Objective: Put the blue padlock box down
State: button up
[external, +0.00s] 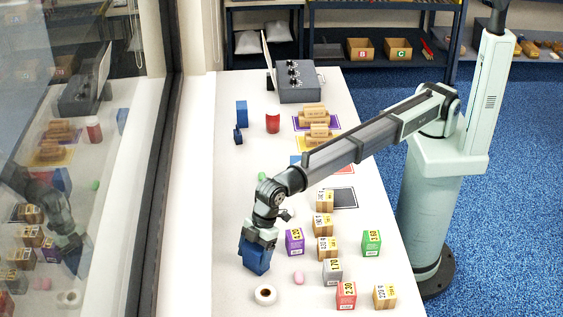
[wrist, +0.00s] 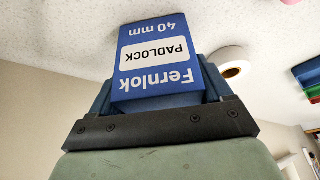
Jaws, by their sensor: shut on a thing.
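The blue padlock box (wrist: 160,62) fills the middle of the wrist view. Its label reads "Fernlok PADLOCK 40 mm" and is upside down there. My gripper (wrist: 162,100) is shut on it, with a finger at each side. In the external view my gripper (external: 259,238) points down at the left front part of the white table (external: 230,190), with the blue box (external: 256,261) at its fingers. I cannot tell whether the box's lower end touches the table.
A purple box (external: 295,241) stands close to the right of my gripper. A white tape roll (external: 265,295) and a pink ball (external: 299,278) lie in front. Several price-marked cartons stand farther right. The window (external: 172,160) borders the left.

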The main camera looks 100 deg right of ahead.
jog(key=shift+f, duration=0.1)
jog(key=o, duration=1.1)
jog(key=v, duration=1.2)
